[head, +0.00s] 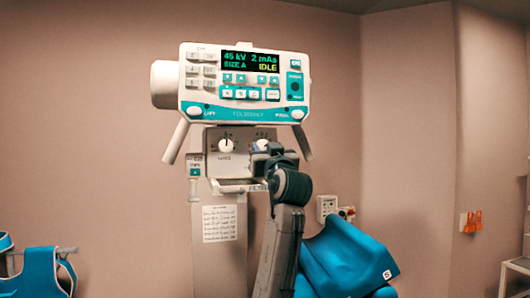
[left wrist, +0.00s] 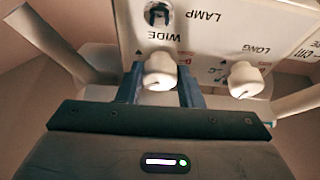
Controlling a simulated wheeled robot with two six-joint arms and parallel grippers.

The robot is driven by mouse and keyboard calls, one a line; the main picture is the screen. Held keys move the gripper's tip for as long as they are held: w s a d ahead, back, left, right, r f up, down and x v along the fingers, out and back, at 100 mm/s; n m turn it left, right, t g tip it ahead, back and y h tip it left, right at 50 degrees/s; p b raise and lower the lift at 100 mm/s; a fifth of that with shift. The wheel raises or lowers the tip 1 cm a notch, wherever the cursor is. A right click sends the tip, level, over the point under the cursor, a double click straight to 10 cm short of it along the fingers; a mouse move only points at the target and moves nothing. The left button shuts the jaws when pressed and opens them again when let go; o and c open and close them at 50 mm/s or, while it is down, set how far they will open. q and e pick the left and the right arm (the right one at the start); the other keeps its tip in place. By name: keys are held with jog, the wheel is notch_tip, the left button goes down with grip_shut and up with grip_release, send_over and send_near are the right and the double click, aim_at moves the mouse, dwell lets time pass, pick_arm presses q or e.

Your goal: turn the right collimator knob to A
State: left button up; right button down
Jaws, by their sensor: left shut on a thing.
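The right collimator knob (head: 262,144) is a white knob on the pale collimator face (head: 214,165), partly hidden by my gripper in the head view. In the left wrist view, which is upside down, it is the knob (left wrist: 160,72) beside the word WIDE. My left gripper (head: 268,152) reaches up from below, its two blue-grey fingers (left wrist: 160,88) on either side of this knob and shut on it. Its pointer setting is too unclear to read. The left collimator knob (head: 226,145) is free; it shows by the word LONG (left wrist: 245,80). My right gripper is not in view.
The console (head: 245,85) above the collimator reads 45 kV, 2 mAs, SIZE A, IDLE. Slanted handles (head: 175,142) flank the collimator. A column with a paper label (head: 220,224) stands below. A blue apron (head: 345,255) hangs at right; a wall box (head: 327,207) is behind.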

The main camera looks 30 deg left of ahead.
pick_arm(q)
jog(key=n+b, duration=0.1)
jog(key=n+g+y+b, duration=0.1)
jog(key=n+b, duration=0.1)
jog(key=n+g+b, duration=0.1)
jog(key=shift+w+d+f+n, duration=0.15)
jog(key=shift+f+n, duration=0.1)
jog(key=shift+n, duration=0.15)
jog(key=n+g, duration=0.2)
jog(key=n, duration=0.2)
jog(key=n+g, duration=0.2)
jog(key=n, duration=0.3)
jog(key=r+n+g+b, duration=0.1)
jog(key=n+g, duration=0.1)
jog(key=n, duration=0.3)
jog(key=shift+w+d, duration=0.1)
jog(key=shift+w, duration=0.05)
jog(key=shift+n+g, duration=0.3)
jog(key=shift+n, duration=0.2)
jog(key=o, duration=1)
